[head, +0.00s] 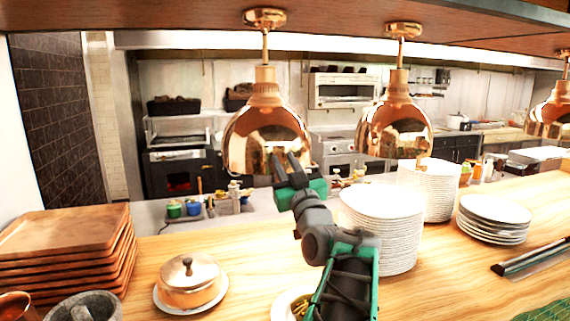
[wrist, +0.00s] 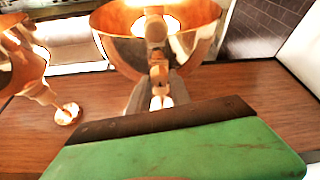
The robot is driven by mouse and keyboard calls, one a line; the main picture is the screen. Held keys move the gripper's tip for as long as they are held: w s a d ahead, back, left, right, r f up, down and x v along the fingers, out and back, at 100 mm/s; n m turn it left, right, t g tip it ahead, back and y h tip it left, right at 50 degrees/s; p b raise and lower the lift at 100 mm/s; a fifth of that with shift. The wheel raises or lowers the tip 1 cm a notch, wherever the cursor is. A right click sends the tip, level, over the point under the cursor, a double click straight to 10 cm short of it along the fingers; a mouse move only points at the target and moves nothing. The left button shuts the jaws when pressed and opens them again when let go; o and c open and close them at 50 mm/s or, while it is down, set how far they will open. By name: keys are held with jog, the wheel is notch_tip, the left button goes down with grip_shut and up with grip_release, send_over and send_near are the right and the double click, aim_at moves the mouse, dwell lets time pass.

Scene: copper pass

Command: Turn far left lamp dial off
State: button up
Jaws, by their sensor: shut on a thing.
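The far left lamp (head: 266,125) is a copper dome hanging on a rod from the wooden shelf above the counter. In the wrist view the lamp (wrist: 110,42) shows close up from below, its inside bright. My gripper (head: 286,163) is raised to the front lower part of the shade. In the wrist view its grey fingers stand either side of a small copper dial (wrist: 158,76), and it is shut on it. The dial is hidden behind the fingers in the head view, and its turned position cannot be told.
Two more copper lamps, a middle one (head: 394,125) and a right one (head: 550,118), hang along the shelf (head: 330,22). Plate stacks (head: 382,230), a copper pot (head: 188,282) and trays (head: 65,240) stand on the wooden counter below.

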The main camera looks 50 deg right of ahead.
grip_shut()
